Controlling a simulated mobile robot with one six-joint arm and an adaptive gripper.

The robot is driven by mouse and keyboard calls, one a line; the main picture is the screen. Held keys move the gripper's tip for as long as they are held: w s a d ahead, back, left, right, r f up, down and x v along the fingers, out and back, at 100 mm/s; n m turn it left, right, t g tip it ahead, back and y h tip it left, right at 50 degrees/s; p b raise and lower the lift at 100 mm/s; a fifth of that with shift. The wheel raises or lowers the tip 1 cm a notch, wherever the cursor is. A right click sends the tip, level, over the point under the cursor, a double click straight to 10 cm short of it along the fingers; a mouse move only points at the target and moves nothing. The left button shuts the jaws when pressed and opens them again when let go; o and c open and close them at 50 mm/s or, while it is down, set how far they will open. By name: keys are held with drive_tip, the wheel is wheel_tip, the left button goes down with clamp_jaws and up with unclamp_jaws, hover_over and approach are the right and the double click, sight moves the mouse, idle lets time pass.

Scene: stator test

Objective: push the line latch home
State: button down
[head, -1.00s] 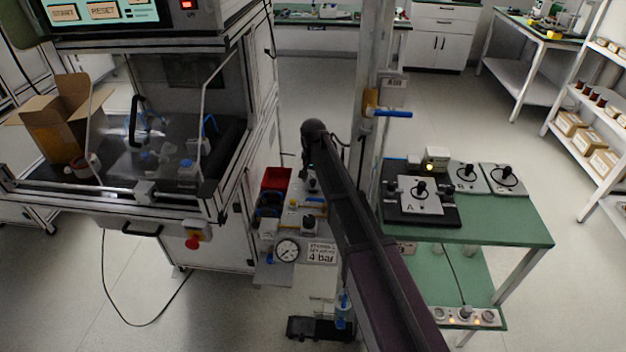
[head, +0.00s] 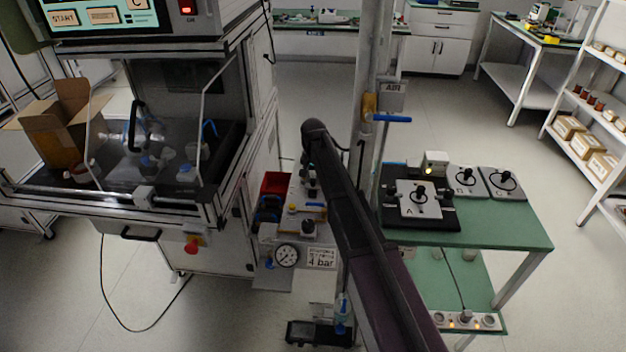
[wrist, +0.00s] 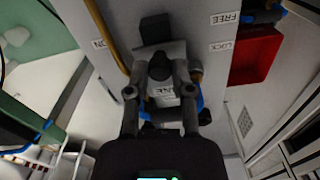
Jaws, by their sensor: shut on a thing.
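The line latch (wrist: 160,67) shows in the wrist view as a small dark knob in a grey housing, with a partly covered label just below it. My gripper (wrist: 160,90) has one finger on each side of the knob and is shut on it. The fingers cover the knob's sides, so its exact seating cannot be told. In the head view my own arm hides the latch and the fingertips, over the panel with the gauge (head: 286,256).
A red bin (wrist: 254,57) lies right of the latch, with FREE and LOCK labels near it. A brass-coloured pipe (wrist: 106,42) runs on the left. In the head view a blue-handled air valve (head: 391,118) and a green table (head: 500,235) stand to the right.

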drive_tip(key=shift+c, duration=2.4)
unclamp_jaws()
drive_tip(key=shift+w+d, duration=0.15)
